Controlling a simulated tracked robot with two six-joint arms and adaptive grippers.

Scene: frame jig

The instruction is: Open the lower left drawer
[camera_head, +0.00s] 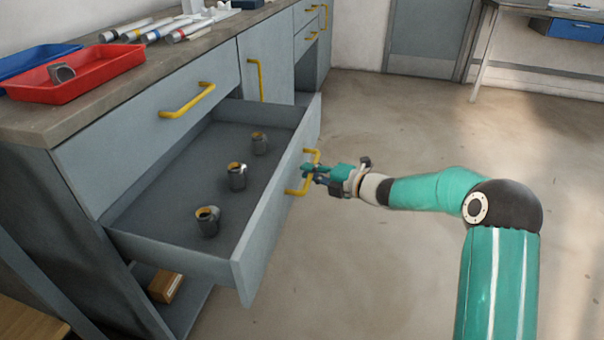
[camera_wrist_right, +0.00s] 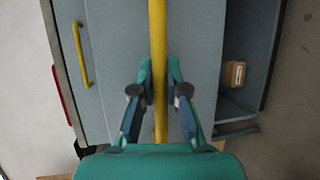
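The lower left drawer (camera_head: 255,245) is pulled far out below a shut upper drawer (camera_head: 130,135). Its yellow bar handle (camera_head: 299,191) is on the front panel. My right gripper (camera_head: 308,171) is at this handle, its arm reaching in from the right. In the right wrist view the handle (camera_wrist_right: 158,25) runs between the two fingers (camera_wrist_right: 159,78), which are closed in on both sides of it. My left gripper is in neither view.
Three dark cups (camera_head: 237,177) stand inside the drawer. A red tray (camera_head: 105,78) and several tubes lie on the countertop (camera_head: 50,122). A brown box (camera_head: 165,286) sits on the shelf below. The floor (camera_head: 400,130) to the right is clear.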

